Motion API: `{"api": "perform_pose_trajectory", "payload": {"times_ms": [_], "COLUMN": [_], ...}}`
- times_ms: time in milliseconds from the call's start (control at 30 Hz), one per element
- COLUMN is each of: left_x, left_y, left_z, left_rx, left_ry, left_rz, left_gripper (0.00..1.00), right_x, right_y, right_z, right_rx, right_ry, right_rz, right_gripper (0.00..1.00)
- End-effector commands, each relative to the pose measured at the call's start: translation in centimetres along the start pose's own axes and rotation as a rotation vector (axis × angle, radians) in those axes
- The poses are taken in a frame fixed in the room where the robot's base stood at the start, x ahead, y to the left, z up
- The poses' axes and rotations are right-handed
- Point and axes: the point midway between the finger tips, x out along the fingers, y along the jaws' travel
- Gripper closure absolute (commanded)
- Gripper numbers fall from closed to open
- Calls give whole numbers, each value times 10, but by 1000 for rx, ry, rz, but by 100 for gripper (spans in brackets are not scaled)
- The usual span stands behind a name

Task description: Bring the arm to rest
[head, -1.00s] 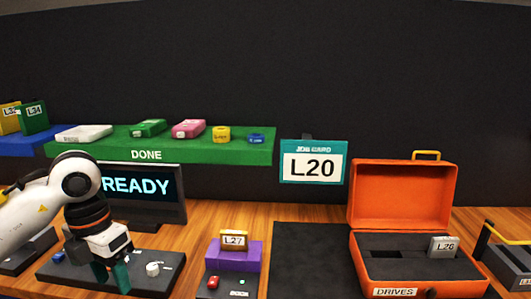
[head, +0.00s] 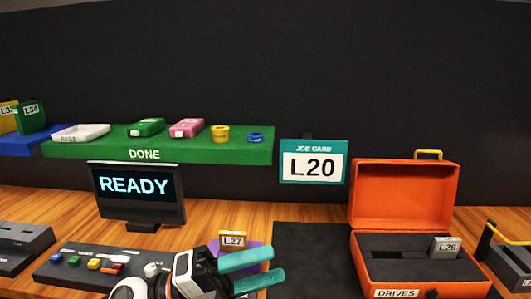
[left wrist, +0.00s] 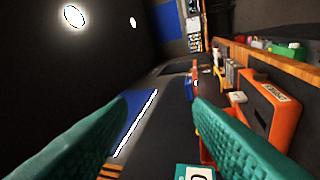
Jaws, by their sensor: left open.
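My left gripper (head: 262,271) is at the bottom centre of the head view, its teal fingers spread apart and pointing right. It is empty and hides most of the purple stand under the L27 drive (head: 233,240). In the left wrist view the two fingers (left wrist: 155,140) are wide apart with nothing between them. The trackball panel (head: 75,268) lies to the left of the gripper, with coloured buttons and a pale ball (head: 153,270). The screen (head: 135,190) behind it reads READY. My right gripper is in neither view.
An open orange DRIVES case (head: 403,198) with the L26 drive (head: 445,247) stands at the right. A dark mat (head: 310,250) lies bare beside it. The green DONE shelf (head: 220,155) holds several items. The L20 job card (head: 313,164) hangs at the centre.

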Motion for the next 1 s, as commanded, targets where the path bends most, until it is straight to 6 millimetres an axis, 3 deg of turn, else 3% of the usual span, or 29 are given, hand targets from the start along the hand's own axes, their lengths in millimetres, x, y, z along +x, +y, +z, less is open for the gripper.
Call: {"api": "perform_pose_trajectory", "payload": {"times_ms": [100,167,300,400,533,600,700,800,1000], "left_x": [-18,-36,-99,-152,-216,-243,-270,-286,-305], "left_y": [9,5,-32,-78,-145,-175,-206,-225,-244], "left_z": [-30,-47,-74,-72,-35,-3,42,84,159], "left_rx": [-189,-291,-551,-752,-1016,-1147,-1303,-1428,-1633], "left_ry": [306,475,889,1189,1550,1713,1889,2017,2192], "left_rz": [207,283,385,390,315,247,142,40,-158], "left_gripper": [54,54,54,54,54,54,54,54,54], "right_x": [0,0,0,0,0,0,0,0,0], "right_y": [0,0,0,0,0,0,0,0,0], "right_z": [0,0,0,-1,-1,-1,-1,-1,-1], "right_rx": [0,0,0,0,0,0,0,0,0], "right_ry": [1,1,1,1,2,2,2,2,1], "right_rz": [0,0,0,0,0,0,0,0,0], "right_gripper": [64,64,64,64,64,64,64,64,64]}}
